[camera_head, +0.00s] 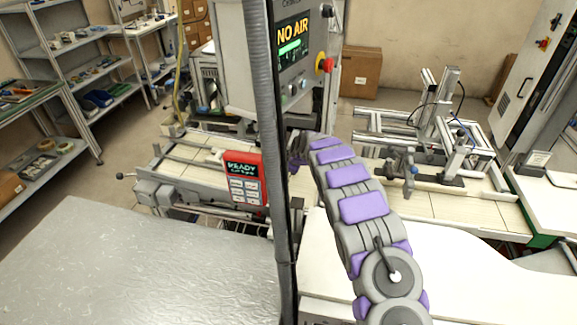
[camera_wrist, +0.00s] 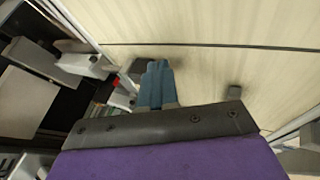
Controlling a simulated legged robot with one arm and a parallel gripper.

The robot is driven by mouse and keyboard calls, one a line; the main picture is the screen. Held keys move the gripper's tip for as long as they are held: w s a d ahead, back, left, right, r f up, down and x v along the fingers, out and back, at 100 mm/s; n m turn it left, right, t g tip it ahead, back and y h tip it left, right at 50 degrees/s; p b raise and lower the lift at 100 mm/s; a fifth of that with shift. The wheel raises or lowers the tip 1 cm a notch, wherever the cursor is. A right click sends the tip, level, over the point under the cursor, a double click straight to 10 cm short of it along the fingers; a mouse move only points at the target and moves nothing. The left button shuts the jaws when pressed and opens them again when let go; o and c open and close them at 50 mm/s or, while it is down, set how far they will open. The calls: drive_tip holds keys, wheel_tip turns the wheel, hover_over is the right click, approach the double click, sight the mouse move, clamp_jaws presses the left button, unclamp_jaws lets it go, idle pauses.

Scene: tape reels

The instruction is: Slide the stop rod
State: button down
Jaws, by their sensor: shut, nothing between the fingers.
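In the wrist view, my gripper (camera_wrist: 159,68) has its two blue-grey fingers together with nothing between them. The fingers are over the pale slatted conveyor bed (camera_wrist: 215,65), close to its left edge. I cannot pick out the stop rod for certain in either view. A pale bracket (camera_wrist: 85,64) with a thin bar and a small red part beside it lies left of the fingers. In the head view, my arm reaches forward to the conveyor, and the fingers are hidden.
A dark upright post (camera_head: 272,150) crosses the head view just left of my arm. A red panel reading READY (camera_head: 243,178) stands at the conveyor's near side. A screen reading NO AIR (camera_head: 293,45) is above. A metal fixture (camera_head: 400,168) stands on the bed to the right.

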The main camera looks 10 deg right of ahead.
drive_tip(key=shift+w+a, duration=0.1)
drive_tip(key=shift+a, duration=0.25)
drive_tip(key=shift+w+d+r+p, duration=0.2)
drive_tip(key=shift+w+p, duration=0.1)
drive_tip(key=shift+w, duration=0.15)
drive_tip(key=shift+w+d+f+p, duration=0.1)
drive_tip(key=shift+w+d+p, duration=0.2)
drive_tip(key=shift+w, duration=0.4)
drive_tip(key=shift+w+d+f+p, duration=0.1)
drive_tip(key=shift+w+d+p, duration=0.2)
drive_tip(key=shift+w, duration=0.35)
drive_tip(key=shift+w+d+r, duration=0.1)
drive_tip(key=shift+w+d, duration=0.05)
drive_tip(key=shift+w, duration=0.25)
drive_tip(key=shift+d, duration=0.1)
drive_tip(key=shift+d+r, duration=0.1)
